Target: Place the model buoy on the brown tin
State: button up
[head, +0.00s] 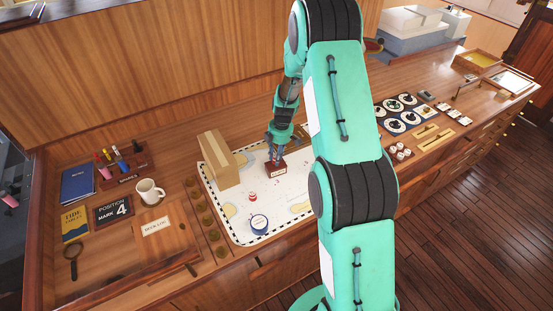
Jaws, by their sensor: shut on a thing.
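The brown tin (276,169), a small reddish-brown box shape with a pale label, stands on the white chart. My gripper (276,154) points down directly above it, close to its top. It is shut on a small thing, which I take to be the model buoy. The fingers mostly hide it, so its shape is unclear. I cannot tell whether it touches the tin. A small red and white piece (252,196) and a round blue and white tin (259,224) stand nearer on the chart.
A tall cardboard-coloured box (219,160) stands left of my gripper on the chart (296,190). A row of round brown pieces (206,221) lines the chart's left edge. A white mug (150,191) is farther left. Bare chart lies around the small pieces.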

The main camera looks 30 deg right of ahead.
jog(key=shift+f, duration=0.65)
jog(key=shift+f, duration=0.1)
jog(key=o, duration=0.8)
jog(key=shift+o, duration=0.2)
jog(key=shift+r, duration=0.2)
notch_tip(320, 180, up, 12)
jog(key=d+b, duration=0.1)
jog(key=shift+s, duration=0.25)
jog(key=shift+f, duration=0.1)
